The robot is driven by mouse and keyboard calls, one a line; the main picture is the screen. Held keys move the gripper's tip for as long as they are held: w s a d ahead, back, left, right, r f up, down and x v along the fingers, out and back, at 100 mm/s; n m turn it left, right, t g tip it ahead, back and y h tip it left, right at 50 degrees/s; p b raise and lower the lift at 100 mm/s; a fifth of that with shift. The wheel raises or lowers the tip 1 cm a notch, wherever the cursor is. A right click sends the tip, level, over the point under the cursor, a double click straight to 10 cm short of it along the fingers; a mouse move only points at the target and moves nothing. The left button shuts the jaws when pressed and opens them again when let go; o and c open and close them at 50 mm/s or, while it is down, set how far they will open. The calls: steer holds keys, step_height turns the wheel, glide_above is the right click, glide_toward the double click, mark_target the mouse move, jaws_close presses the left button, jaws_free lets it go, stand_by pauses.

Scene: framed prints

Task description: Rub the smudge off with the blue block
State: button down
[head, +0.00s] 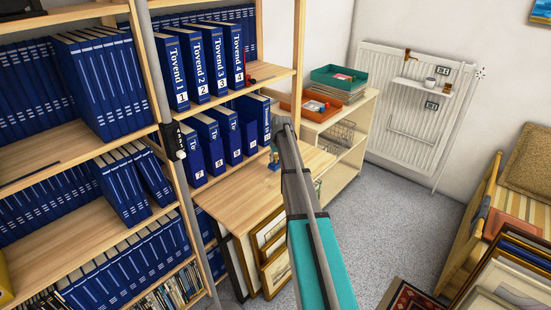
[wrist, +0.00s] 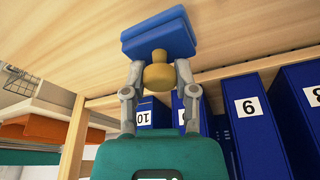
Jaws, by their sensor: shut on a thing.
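My gripper (head: 275,155) is over the wooden desk top (head: 235,198) in the head view, close to the row of blue binders. In the wrist view my gripper (wrist: 158,80) is shut on the yellowish knob (wrist: 158,74) of the blue block (wrist: 158,34). The block's broad blue side faces the pale wood surface (wrist: 60,42). I cannot tell whether it touches the wood. In the head view the block (head: 273,166) is small and partly hidden by my gripper. I cannot make out a smudge in either view.
Blue binders (head: 213,146) stand on the shelf behind the desk. A wooden upright (head: 299,60) rises close to my arm. An orange tray (head: 310,106) and a green tray (head: 338,76) lie to the right. Framed pictures (head: 272,262) lean beneath the desk.

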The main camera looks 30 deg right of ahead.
steer(key=shift+r+p, duration=0.65)
steer(key=shift+r, duration=0.3)
steer(key=shift+r, duration=0.1)
steer(key=shift+r+p, duration=1.4)
steer(key=shift+p, duration=0.15)
